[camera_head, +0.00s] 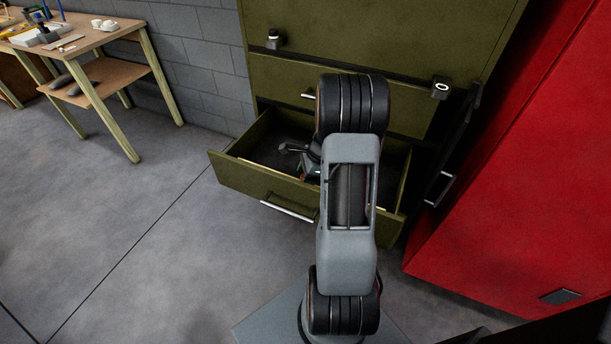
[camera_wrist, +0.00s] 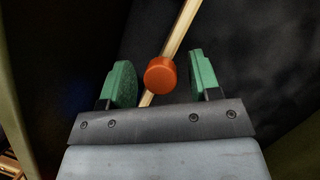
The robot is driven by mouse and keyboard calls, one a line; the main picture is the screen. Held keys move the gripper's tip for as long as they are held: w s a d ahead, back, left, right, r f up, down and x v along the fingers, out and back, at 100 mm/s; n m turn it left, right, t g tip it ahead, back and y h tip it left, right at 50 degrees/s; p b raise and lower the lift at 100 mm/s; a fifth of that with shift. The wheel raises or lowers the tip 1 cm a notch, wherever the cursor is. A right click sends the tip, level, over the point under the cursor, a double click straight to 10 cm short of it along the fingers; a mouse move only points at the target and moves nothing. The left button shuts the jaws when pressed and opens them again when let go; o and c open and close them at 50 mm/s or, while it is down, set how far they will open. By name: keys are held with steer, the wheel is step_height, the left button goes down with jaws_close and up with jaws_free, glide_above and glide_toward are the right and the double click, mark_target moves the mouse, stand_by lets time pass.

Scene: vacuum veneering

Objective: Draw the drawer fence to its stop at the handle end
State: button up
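The drawer (camera_head: 262,182) is pulled out of the olive cabinet, its bar handle (camera_head: 287,211) on the front panel. In the wrist view a pale wooden strip, which looks like the fence (camera_wrist: 181,30), runs diagonally across the dark drawer floor. A round orange-red knob (camera_wrist: 160,76) sits on it. My gripper (camera_wrist: 160,63) is open, its green pads on either side of the knob with a visible gap at each side. In the head view my arm hides much of the drawer, and a pale strip (camera_head: 258,166) shows behind the front panel.
The olive cabinet (camera_head: 365,40) stands behind the drawer, with a red cabinet (camera_head: 530,150) close on the right. A wooden workbench (camera_head: 110,35) with tools stands at the upper left. The floor (camera_head: 120,220) left of the drawer is clear.

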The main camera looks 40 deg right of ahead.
steer(key=p+v, duration=0.1)
steer(key=v, duration=1.2)
steer(key=shift+r, duration=0.35)
steer(key=shift+d, duration=0.15)
